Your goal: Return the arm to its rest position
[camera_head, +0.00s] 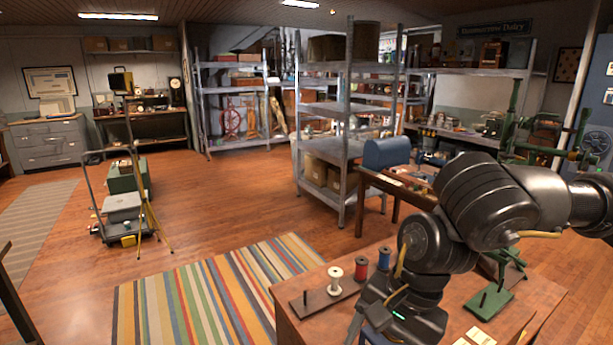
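My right arm (490,205) comes in from the right edge and bends down over the wooden table (295,325) in front of me. Its wrist and gripper (378,332) point down at the bottom of the view, near the table's front. The fingertips are cut off or hidden, so I cannot tell whether they are open or shut. A bit of blue shows beside the gripper; I cannot tell what it is. My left gripper is not in view.
White (335,281), red (361,269) and blue (384,258) spools stand on a dark peg board (314,299) left of my wrist. A green pegged stand (487,304) is to its right. Metal shelving (345,108) stands behind. The striped rug (210,297) is clear.

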